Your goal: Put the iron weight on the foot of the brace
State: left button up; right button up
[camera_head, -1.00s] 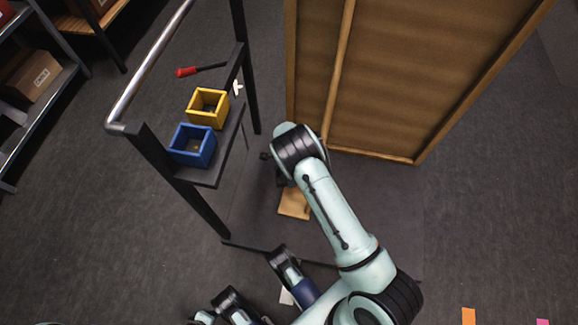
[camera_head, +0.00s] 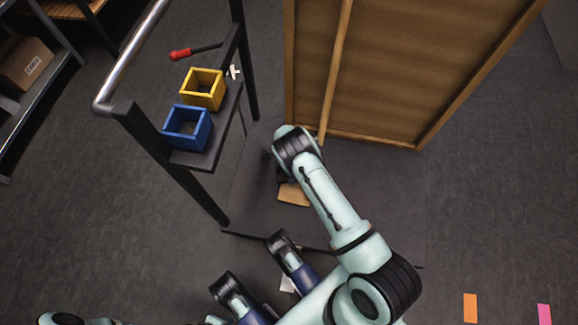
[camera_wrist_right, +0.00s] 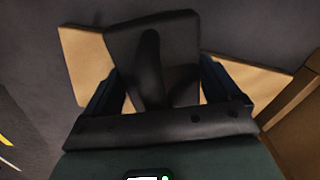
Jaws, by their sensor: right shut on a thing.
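The iron weight (camera_wrist_right: 180,50) is a dark block with a darker raised bar, seen between the fingers of my right gripper (camera_wrist_right: 160,88) in the right wrist view. The gripper is shut on it. The pale wooden foot of the brace (camera_wrist_right: 85,62) shows behind the weight on both sides. In the head view the foot (camera_head: 293,194) lies low beside the panel, partly hidden by my right arm's end. The weight is over the foot; I cannot tell whether they touch.
A large brown wooden panel (camera_head: 400,70) stands right of the foot. A dark metal rack (camera_head: 185,190) on the left holds a blue box (camera_head: 187,128), a yellow box (camera_head: 203,88) and a red-handled tool (camera_head: 181,54). Orange (camera_head: 470,307) and pink (camera_head: 544,314) patches mark the open floor.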

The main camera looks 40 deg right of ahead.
jog(key=shift+w, duration=0.2)
jog(key=o, duration=1.8)
jog(key=shift+s+f, duration=0.1)
jog(key=shift+s, duration=0.1)
notch_tip(320, 180, up, 12)
jog(key=p, duration=0.3)
jog(key=shift+p, duration=0.4)
pick_arm(q)
jog(key=w+r+t, duration=0.2)
jog(key=w+r, duration=0.2)
jog(key=w, duration=0.3)
jog(key=shift+d+m+t, duration=0.3)
jog(key=shift+d, duration=0.1)
